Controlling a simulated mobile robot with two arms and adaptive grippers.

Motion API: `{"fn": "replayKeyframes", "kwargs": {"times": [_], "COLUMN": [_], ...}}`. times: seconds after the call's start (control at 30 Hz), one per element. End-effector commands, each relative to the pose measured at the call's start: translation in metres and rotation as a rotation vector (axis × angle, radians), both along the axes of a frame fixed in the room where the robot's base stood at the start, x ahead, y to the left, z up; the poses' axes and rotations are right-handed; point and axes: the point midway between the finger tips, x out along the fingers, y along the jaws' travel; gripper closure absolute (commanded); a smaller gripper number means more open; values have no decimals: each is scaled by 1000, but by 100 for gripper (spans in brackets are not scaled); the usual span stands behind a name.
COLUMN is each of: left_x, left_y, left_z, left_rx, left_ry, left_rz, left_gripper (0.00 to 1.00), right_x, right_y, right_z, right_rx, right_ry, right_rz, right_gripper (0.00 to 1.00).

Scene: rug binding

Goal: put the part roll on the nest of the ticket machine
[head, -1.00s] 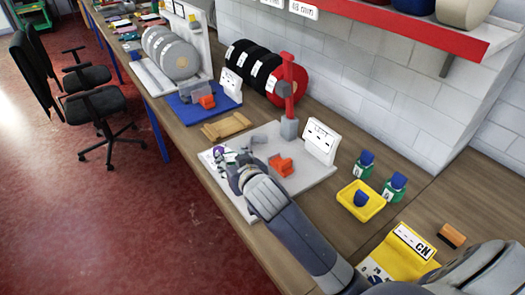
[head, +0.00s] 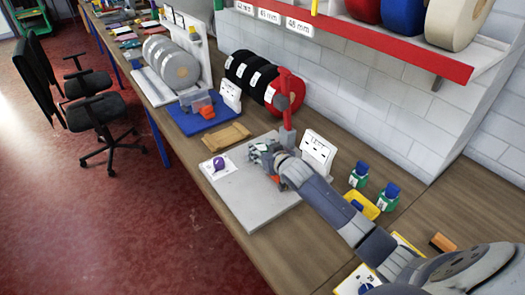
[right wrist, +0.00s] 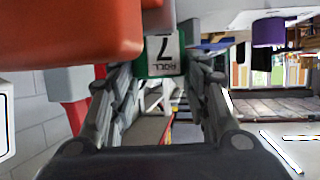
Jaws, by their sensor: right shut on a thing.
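My right gripper (head: 256,153) reaches over the grey board of the ticket machine (head: 262,208), close to the foot of its red post (head: 284,105). In the right wrist view, the fingers (right wrist: 160,85) are shut on a small green part roll (right wrist: 160,68) with a white label reading "ROLL 7", upside down. A large orange part of the machine (right wrist: 70,30) is close by at upper left. In the head view, the hand hides the roll and most of the orange part. The nest is not clearly visible. My left gripper is out of view.
A purple item (head: 219,164) sits on a white card at the board's left corner. A white sign (head: 318,152) stands behind the arm. A brown pad (head: 226,136) and blue mat (head: 205,119) lie farther left. The board's front is clear.

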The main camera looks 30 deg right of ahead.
Motion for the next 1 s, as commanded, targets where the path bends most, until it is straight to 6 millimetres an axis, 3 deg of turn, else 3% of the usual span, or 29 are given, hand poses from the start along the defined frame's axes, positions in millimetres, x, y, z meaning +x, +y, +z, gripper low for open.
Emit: {"fn": "replayKeyframes", "kwargs": {"times": [0.13, 0.5, 0.53, 0.6, 1.0], "left_x": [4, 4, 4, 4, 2], "left_y": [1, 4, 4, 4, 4], "left_z": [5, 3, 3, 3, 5], "left_rx": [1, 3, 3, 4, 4], "left_ry": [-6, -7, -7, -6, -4], "left_rz": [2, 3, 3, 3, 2], "left_gripper": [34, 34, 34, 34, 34], "right_x": [0, 0, 0, 0, 0], "right_y": [0, 1, 1, 1, 0], "right_z": [-13, -18, -19, -18, -14], "right_rx": [-1, -1, -1, -1, -2], "right_ry": [-1, -1, -1, -1, -2], "right_rz": [0, 0, 0, 0, 1], "right_gripper": [81, 81, 54, 39, 37]}}
